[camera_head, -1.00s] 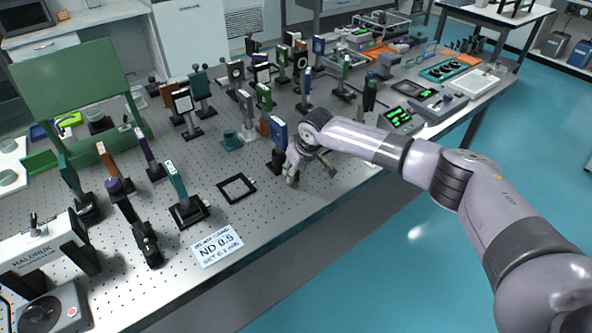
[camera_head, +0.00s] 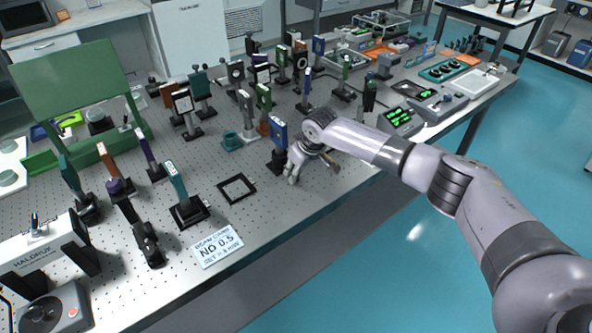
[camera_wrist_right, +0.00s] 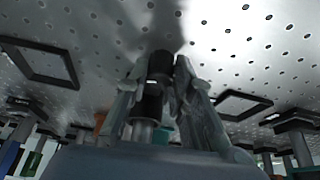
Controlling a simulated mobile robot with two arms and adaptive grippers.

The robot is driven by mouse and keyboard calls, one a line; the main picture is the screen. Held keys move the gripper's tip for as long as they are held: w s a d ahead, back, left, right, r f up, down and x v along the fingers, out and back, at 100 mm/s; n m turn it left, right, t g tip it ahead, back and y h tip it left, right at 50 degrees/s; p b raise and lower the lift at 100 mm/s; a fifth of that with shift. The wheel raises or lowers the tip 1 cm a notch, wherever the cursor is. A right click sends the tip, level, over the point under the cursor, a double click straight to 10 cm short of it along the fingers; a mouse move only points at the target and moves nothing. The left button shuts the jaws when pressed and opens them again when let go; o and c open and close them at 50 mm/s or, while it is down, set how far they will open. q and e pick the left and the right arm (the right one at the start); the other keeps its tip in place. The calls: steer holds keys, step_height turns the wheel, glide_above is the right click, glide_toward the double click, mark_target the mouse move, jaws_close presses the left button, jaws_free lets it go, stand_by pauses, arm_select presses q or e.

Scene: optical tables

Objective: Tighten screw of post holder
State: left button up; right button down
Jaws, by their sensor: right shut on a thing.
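A black post holder (camera_head: 277,160) with a blue mount (camera_head: 280,131) on its post stands upright on the perforated optical table. My right gripper (camera_head: 293,172) is low over the table at its right front side, against or very near it. In the right wrist view a dark post holder (camera_wrist_right: 152,103) with a metal post shows between the two fingers of the right gripper (camera_wrist_right: 163,78). The fingers are closed in at a small dark part near its base, which appears to be its screw; the fingers and shadow partly hide it. My left gripper is not in view.
A flat black square frame (camera_head: 237,188) lies left of my right gripper, with an ND 0.5 card (camera_head: 217,246) nearer the front edge. Several other posted optics stand behind and left. The table between the gripper and the front edge is clear.

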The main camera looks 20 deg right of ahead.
steer(key=c, duration=1.4)
jaws_free()
steer(key=shift+r, duration=0.1)
steer(key=v, duration=1.1)
steer(key=shift+s+r, duration=0.25)
steer(key=shift+r, duration=0.1)
